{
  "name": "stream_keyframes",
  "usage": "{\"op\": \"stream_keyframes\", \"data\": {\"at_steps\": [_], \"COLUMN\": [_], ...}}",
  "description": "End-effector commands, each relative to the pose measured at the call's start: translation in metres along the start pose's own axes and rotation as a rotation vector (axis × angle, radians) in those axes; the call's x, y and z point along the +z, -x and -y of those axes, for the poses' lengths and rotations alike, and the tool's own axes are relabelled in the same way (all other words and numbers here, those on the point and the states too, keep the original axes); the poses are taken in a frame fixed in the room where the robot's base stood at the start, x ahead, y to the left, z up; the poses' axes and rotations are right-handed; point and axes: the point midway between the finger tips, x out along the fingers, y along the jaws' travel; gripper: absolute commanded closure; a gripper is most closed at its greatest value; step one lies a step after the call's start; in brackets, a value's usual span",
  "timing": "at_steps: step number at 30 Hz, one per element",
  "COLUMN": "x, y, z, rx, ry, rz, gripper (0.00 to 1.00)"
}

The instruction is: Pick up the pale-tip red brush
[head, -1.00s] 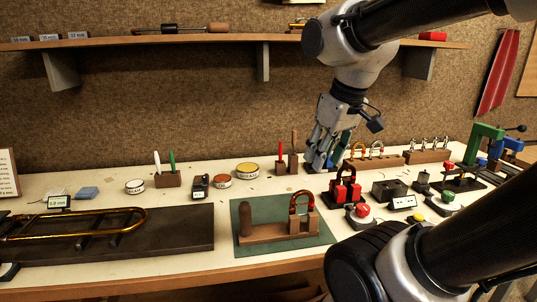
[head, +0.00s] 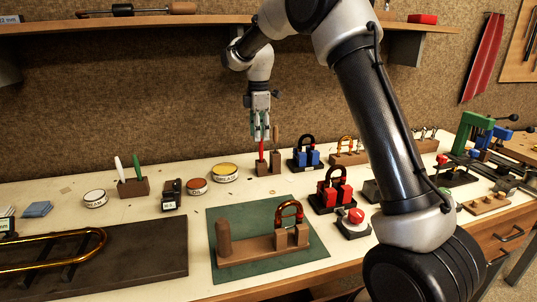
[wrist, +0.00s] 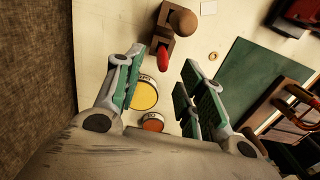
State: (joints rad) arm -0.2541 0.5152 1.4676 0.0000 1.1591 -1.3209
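The red brush (head: 262,149) stands upright in a small wooden block (head: 270,169) at the back of the bench. Its tip is not clear to me. In the wrist view the red brush (wrist: 163,60) points toward the camera, in line with the gap between my fingertips. My gripper (head: 260,135) points down, right over the brush's top end. The wrist view shows my gripper (wrist: 162,68) open, with nothing held. I cannot tell whether the brush's top is between the fingertips or just below them.
A brown stick (head: 276,137) stands in the same block, right of the brush. Round tins (head: 225,172) are to the left. The green mat (head: 225,262) with a wooden fixture lies in front.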

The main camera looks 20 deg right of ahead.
Motion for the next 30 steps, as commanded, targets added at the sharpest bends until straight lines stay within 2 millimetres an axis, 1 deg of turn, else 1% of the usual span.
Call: {"op": "stream_keyframes", "data": {"at_steps": [13,16,22,23,24,28,29,30], "x": [0.005,0.005,0.005,0.005,0.005,0.005,0.005,0.005], "y": [-0.062,-0.068,-0.068,-0.068,-0.068,-0.068,-0.068,-0.068], "z": [0.002,0.002,0.002,0.002,0.002,0.002,0.002,0.002], "rx": [-0.002,-0.001,0.0,0.0,0.0,0.0,0.0,0.0], "ry": [-0.003,-0.004,-0.004,-0.004,-0.004,-0.004,-0.004,-0.004], "rz": [0.001,0.0,0.0,0.0,0.0,0.0,0.0,0.0], "gripper": [0.61,0.61,0.61,0.64,0.72,0.95,1.0,1.0]}}
